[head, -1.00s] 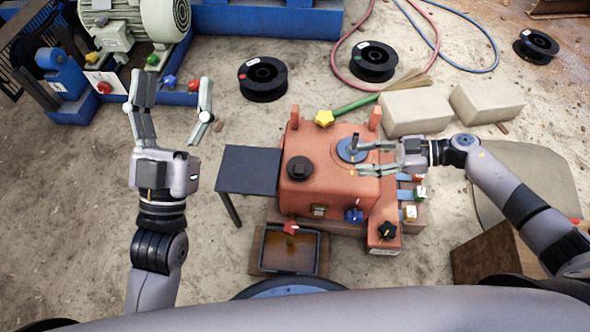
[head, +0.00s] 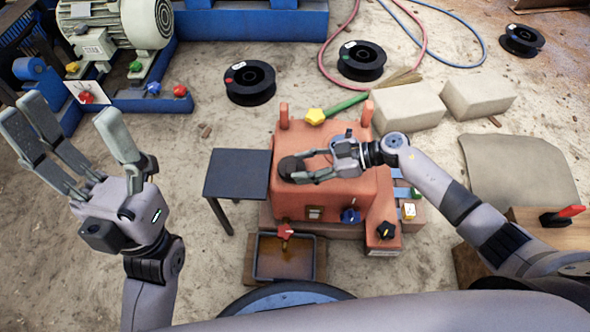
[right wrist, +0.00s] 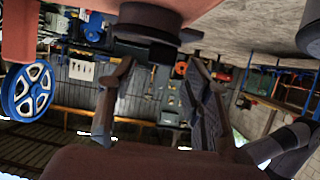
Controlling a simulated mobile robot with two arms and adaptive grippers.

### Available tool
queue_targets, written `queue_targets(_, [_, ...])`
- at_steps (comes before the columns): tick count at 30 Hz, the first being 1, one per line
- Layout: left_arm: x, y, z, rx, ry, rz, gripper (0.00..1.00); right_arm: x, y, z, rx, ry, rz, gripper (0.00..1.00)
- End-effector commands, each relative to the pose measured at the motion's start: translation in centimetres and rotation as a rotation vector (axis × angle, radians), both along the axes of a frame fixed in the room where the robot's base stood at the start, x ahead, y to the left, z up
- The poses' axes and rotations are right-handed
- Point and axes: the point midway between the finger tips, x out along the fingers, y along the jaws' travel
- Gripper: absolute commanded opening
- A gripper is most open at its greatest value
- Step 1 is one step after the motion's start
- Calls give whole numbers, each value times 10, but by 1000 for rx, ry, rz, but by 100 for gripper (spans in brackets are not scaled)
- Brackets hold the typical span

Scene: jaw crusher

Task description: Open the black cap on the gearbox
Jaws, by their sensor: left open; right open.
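The orange-red gearbox (head: 335,195) stands in the middle of the head view. Its round black cap (head: 287,168) is on the left of its top, partly covered by my right gripper (head: 292,169). The right fingers are open and reach in from the right, with their tips at the cap. In the right wrist view the dark cap (right wrist: 150,18) is at the top, above the two spread fingertips (right wrist: 160,65); contact cannot be told. My left gripper (head: 68,112) is open and empty at the left, away from the gearbox.
A small dark table (head: 237,173) stands left of the gearbox, and a tray of brown liquid (head: 284,272) is in front. Coloured knobs, such as a blue one (head: 350,216), are on its front. Pale blocks (head: 408,107) lie behind right.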

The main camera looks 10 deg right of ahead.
Motion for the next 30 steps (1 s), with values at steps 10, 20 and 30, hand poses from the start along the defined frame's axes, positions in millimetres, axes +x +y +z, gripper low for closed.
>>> queue_targets(10, [0, 0, -10, 1, 3, 0, 66, 5, 25, -11, 0, 0, -1, 45])
queue_targets(20, [1, 0, -10, 1, 4, 0, 66, 5, 25, -11, -1, 0, -1, 38])
queue_targets(30, [1, 0, -10, 1, 4, 0, 66, 5, 25, -11, -1, -1, -2, 16])
